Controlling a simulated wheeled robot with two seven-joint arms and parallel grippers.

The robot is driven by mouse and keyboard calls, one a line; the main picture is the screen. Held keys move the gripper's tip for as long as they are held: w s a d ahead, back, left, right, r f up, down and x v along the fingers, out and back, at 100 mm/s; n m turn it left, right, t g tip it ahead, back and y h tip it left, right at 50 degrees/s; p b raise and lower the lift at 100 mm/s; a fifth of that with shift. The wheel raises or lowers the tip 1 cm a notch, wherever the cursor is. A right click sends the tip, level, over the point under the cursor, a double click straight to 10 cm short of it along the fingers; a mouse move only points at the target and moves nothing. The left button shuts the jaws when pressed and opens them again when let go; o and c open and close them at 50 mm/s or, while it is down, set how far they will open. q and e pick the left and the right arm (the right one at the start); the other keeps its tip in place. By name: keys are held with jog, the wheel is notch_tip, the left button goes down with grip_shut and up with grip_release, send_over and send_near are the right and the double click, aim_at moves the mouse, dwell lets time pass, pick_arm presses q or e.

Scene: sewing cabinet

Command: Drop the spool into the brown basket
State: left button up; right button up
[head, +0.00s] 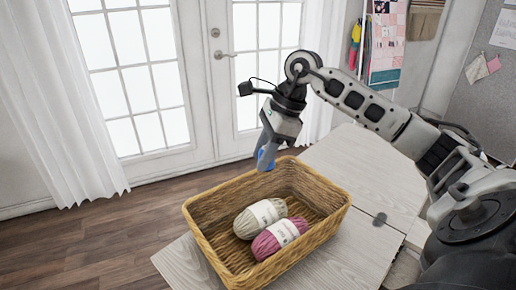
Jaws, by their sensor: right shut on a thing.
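The brown basket (326,222) is a woven, open-topped basket standing on the pale wooden table. Inside it lie a cream yarn skein (259,217) and a pink yarn skein (278,238), side by side. My right gripper (267,158) points down above the basket's back rim. It is shut on a small blue thing, likely the spool (263,155), which is mostly hidden by the fingers. I cannot tell exactly how high above the rim it is. My left gripper is not in view.
White glazed doors (205,90) and a curtain (60,100) stand behind. A pinboard (488,90) is at the right.

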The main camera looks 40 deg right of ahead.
notch_tip(320, 180, down, 6)
jog(key=b, duration=0.4)
jog(key=shift+r, duration=0.15)
jog(key=o, duration=1)
jog(key=shift+o, duration=0.2)
jog(key=p+v, duration=0.1)
jog(key=v, duration=1.5)
jog(key=shift+a, duration=0.1)
